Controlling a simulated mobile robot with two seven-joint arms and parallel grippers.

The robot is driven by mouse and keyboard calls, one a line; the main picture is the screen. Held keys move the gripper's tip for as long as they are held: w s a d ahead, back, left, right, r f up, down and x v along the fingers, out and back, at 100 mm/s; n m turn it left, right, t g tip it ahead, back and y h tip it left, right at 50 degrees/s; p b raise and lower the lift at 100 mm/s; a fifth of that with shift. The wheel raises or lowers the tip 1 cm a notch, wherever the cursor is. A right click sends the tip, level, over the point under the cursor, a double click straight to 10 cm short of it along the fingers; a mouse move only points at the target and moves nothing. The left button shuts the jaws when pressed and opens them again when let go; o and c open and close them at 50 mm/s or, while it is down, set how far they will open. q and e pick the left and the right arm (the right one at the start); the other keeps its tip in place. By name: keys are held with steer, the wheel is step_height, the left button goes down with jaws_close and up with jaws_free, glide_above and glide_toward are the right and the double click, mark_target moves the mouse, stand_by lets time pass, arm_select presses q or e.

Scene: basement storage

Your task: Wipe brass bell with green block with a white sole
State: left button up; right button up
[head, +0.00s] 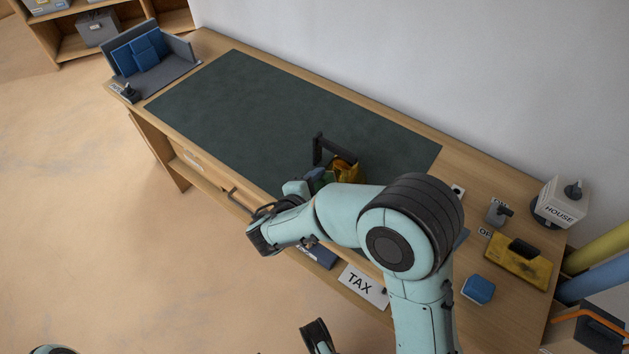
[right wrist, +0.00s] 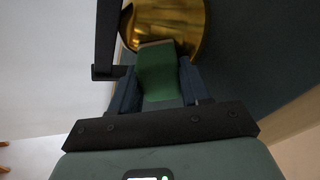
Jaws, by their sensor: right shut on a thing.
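The brass bell (head: 348,169) stands on the dark desk mat, beside a black upright bracket (head: 317,149). It is partly hidden behind my right arm. In the right wrist view the bell (right wrist: 180,18) shows as a round gold surface just beyond the fingers. My right gripper (head: 318,180) is shut on the green block (right wrist: 160,80), with a dark finger on each side. The block's far end is at the bell and looks close to or touching it; I cannot tell which.
The mat (head: 270,100) is clear to the left. A grey stand with blue pieces (head: 143,54) is at the desk's far left.

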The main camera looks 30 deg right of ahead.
steer(key=shift+s+d, duration=0.35)
steer(key=shift+s, duration=0.4)
steer(key=shift+s+d, duration=0.3)
steer(key=shift+s, duration=0.45)
steer(key=shift+s+d, duration=0.35)
steer(key=shift+s, duration=0.4)
steer(key=shift+w+a+f, duration=0.1)
steer(key=shift+w+a, duration=0.15)
steer(key=shift+w, duration=0.5)
steer(key=shift+w+a, duration=0.25)
steer(key=shift+w, duration=0.5)
steer(key=shift+w+a+b, duration=0.15)
steer(key=shift+w+a, duration=0.2)
steer(key=shift+w, duration=0.35)
steer(key=shift+w+a+b, duration=0.15)
steer(key=shift+w+a, duration=0.15)
steer(key=shift+w, duration=0.35)
steer(key=shift+w+p+v, duration=0.1)
steer(key=shift+p+v, duration=0.35)
steer(key=shift+v, duration=1.1)
steer(key=shift+w+p+v, duration=0.15)
steer(key=shift+p+v, duration=0.3)
steer(key=shift+v, duration=1.05)
steer(key=shift+a+f, duration=0.1)
steer(key=shift+a, duration=0.15)
steer(key=shift+p+v, duration=0.4)
steer(key=shift+v, duration=1.05)
steer(key=shift+w, duration=0.15)
